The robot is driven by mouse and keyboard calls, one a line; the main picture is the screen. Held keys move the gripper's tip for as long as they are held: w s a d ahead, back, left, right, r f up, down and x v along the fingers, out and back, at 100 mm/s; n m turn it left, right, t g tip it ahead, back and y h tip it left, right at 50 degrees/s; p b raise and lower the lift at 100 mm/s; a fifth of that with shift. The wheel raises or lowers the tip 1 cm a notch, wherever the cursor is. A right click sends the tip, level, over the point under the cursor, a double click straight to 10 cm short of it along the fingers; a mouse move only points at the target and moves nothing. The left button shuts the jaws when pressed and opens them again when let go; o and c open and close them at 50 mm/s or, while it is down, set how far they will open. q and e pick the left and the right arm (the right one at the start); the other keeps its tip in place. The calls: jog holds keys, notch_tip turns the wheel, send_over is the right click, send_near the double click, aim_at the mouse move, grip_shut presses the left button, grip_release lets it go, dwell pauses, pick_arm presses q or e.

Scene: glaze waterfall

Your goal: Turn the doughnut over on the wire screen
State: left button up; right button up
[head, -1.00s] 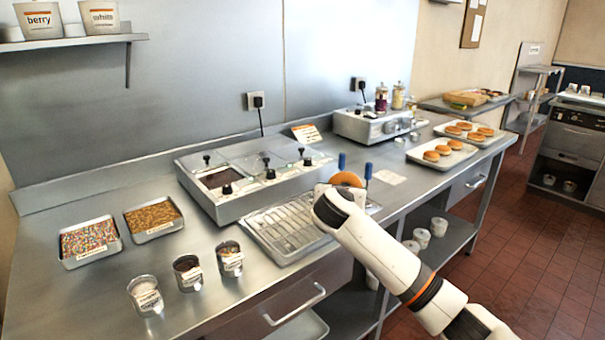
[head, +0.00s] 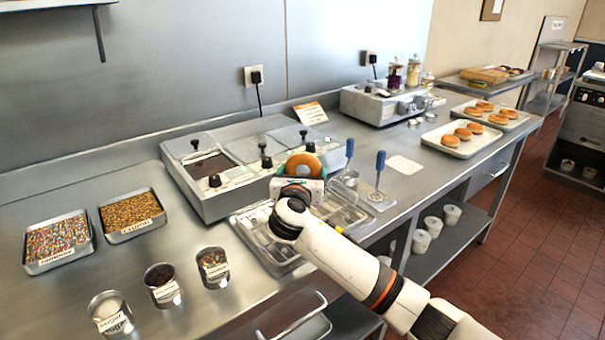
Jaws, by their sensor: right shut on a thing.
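The doughnut (head: 303,161), a brown ring, is in my right gripper (head: 299,177), which is shut on it. It stands tilted up, its ring facing me, above the far part of the wire screen (head: 262,246). It appears clear of the screen, near the front edge of the glaze unit. The gripper and arm hide part of the screen and the doughnut's lower edge. My left gripper is not in view.
The glaze unit (head: 215,190) with lidded wells stands behind the screen. Two blue-handled tools (head: 380,162) stand right of the doughnut. Topping cups (head: 163,285) and sprinkle trays (head: 57,243) are at left. Trays of doughnuts (head: 455,142) lie at far right.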

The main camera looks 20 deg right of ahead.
notch_tip(320, 180, down, 3)
jog(key=b, duration=0.3)
jog(key=shift+f, duration=0.25)
jog(key=shift+w+f, duration=0.1)
jog(key=shift+f, duration=0.35)
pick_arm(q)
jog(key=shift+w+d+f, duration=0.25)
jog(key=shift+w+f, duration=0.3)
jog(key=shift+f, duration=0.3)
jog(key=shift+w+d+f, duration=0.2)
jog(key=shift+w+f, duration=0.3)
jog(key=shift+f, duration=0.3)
pick_arm(e)
jog(key=shift+f, duration=0.75)
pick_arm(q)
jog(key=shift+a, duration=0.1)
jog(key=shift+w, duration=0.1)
pick_arm(e)
jog(key=o, duration=0.9)
